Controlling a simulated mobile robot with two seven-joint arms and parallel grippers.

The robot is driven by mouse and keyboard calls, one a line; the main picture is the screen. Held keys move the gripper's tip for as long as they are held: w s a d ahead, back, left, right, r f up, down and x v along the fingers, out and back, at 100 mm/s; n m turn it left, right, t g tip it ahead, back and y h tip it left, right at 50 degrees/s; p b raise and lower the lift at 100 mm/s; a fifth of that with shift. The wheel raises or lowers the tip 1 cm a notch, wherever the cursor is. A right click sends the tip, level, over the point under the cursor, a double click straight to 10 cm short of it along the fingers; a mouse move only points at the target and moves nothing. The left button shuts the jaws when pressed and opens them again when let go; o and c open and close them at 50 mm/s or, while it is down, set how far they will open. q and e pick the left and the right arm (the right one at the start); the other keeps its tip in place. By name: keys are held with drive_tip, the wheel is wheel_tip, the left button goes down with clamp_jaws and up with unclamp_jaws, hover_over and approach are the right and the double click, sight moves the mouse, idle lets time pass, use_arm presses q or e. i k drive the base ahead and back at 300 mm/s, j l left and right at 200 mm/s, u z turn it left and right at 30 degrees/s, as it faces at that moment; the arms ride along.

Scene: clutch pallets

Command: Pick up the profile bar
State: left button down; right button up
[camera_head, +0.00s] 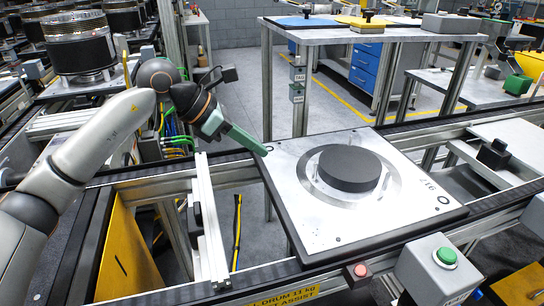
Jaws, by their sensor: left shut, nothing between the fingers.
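A silver aluminium profile bar (210,220) shows left of the middle, running from the far rail toward the near rail; I cannot tell if it is loose or part of the frame. My left arm comes in from the left, and its gripper (264,150) has dark green fingers, shut and empty. The fingertips appear over the far left corner of a square metal pallet (310,225), to the right of the bar and apart from it. I cannot tell whether they touch the pallet. My right gripper is not in view.
The pallet carries a dark round disc (349,168) and sits on the conveyor rails. A box with a green button (446,257) and a red button (361,270) stand at the near edge. A yellow panel (125,255) is at the lower left. A workbench (365,35) stands behind.

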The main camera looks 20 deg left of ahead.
sight(219, 270)
drive_tip(key=k, duration=1)
